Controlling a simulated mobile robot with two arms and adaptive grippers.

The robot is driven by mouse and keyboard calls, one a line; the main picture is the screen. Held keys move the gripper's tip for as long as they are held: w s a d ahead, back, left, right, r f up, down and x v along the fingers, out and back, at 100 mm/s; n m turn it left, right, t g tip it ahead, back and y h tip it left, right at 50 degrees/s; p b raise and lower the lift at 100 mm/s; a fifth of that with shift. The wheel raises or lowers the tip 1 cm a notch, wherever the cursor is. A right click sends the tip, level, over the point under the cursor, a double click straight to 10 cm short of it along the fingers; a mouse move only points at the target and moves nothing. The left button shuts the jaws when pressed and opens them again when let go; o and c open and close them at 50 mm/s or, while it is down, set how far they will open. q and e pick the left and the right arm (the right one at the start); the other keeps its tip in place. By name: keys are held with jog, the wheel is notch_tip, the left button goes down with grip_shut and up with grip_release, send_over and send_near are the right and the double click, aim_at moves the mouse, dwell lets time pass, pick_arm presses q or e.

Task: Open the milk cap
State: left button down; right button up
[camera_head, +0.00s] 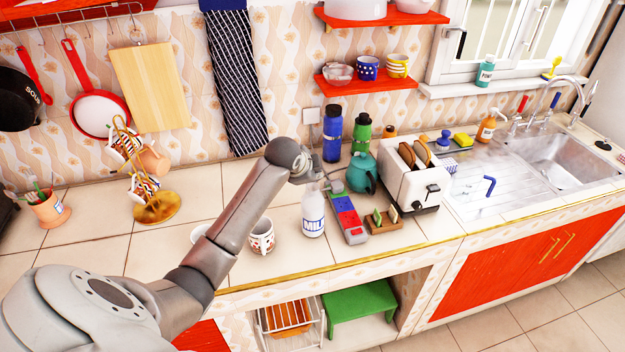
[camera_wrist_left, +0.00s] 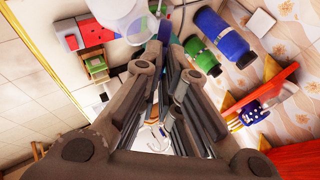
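The milk bottle (camera_head: 313,215) is white with a blue "MILK" label and stands upright near the counter's front. Its top lies close under my left gripper (camera_head: 312,175), and I cannot tell whether they touch. In the left wrist view a pale round shape, likely the milk bottle (camera_wrist_left: 112,12), is cut off by the top edge, beside the fingertips. The cap's details are too small to tell. My right gripper is not in view.
A patterned mug (camera_head: 262,236) stands left of the bottle. A red and blue box (camera_head: 347,217), a teal teapot (camera_head: 362,173) and a toaster (camera_head: 412,182) are to the right. Blue (camera_head: 332,135) and green (camera_head: 362,133) bottles stand behind. The counter's left part has free room.

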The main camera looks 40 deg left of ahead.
pick_arm(q)
jog(key=shift+w+a+r+g+h, duration=0.15)
jog(key=shift+w+a+g+h, duration=0.15)
jog(key=shift+g+h, duration=0.3)
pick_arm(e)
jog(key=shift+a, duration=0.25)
pick_arm(q)
jog(key=c, duration=1.9)
grip_release()
jog(key=shift+n, duration=0.3)
jog(key=shift+w+a, duration=0.15)
jog(key=v, duration=1.1)
jog(key=shift+r, duration=0.35)
